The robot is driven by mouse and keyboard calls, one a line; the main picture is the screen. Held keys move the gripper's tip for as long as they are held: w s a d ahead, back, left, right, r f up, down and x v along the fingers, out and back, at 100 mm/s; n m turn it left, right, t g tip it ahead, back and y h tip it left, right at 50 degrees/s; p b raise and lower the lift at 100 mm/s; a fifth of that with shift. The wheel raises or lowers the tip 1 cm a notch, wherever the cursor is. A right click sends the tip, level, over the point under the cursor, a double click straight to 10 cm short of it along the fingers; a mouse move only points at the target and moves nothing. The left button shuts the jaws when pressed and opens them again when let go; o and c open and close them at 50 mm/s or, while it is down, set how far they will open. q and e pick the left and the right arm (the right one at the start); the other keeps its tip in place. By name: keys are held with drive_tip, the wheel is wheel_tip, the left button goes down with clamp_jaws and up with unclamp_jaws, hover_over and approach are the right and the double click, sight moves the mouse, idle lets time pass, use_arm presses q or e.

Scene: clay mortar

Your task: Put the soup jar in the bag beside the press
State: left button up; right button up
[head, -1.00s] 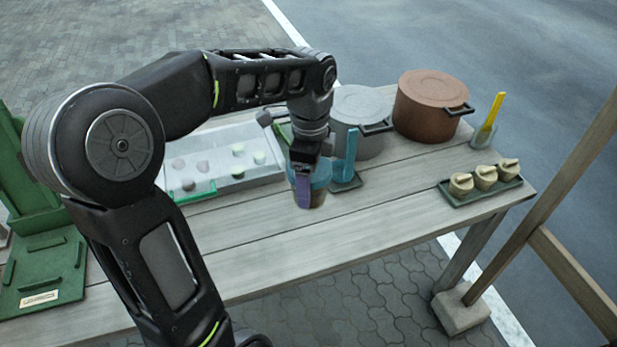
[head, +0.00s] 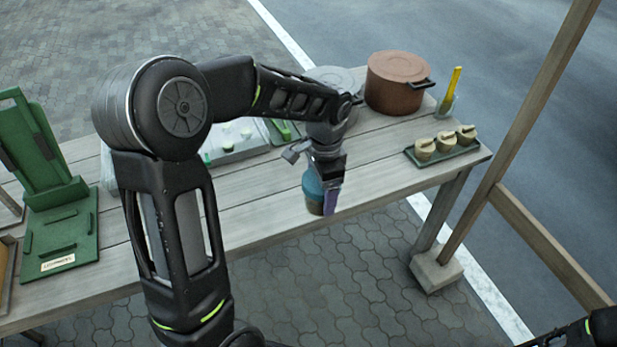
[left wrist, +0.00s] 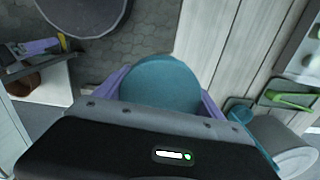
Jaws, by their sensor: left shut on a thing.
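The soup jar (head: 314,193), with a teal lid and brownish lower body, is in my left gripper (head: 328,196). The purple fingers are shut on its sides, and it hangs upright near the table's front edge. In the left wrist view the teal lid (left wrist: 162,85) sits between the purple fingers. The green press (head: 60,215) stands at the table's left end. No bag can be made out clearly; a tan, partly cut-off item (head: 7,268) shows beside the press at the left edge. What seems to be my right gripper (left wrist: 42,46) shows small in the left wrist view.
A copper pot (head: 397,85) and a grey pot (head: 338,80) stand at the back. A tray with several small lidded pots (head: 446,142) is at the right end. A pale tray (head: 230,145) is partly hidden behind my left arm. The front planks are mostly clear.

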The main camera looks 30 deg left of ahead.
use_arm(q)
drive_tip(key=w+d+f+n+b, duration=0.1)
drive_tip(key=d+f+n+b, duration=0.2)
drive_tip(key=f, duration=0.8)
drive_tip(key=d+f+n+b, duration=0.4)
drive_tip(key=d+f+b, duration=0.1)
drive_tip(key=f, duration=0.6)
drive_tip(key=shift+w+d+n+b, duration=0.15)
drive_tip(key=shift+w+n+b, duration=0.15)
drive_tip(key=shift+w+b, duration=0.1)
use_arm(e)
wheel_tip(320, 180, down, 8)
drive_tip(key=shift+w+f, duration=0.15)
drive_tip(key=shift+f, duration=0.1)
drive_tip(key=shift+c, duration=0.3)
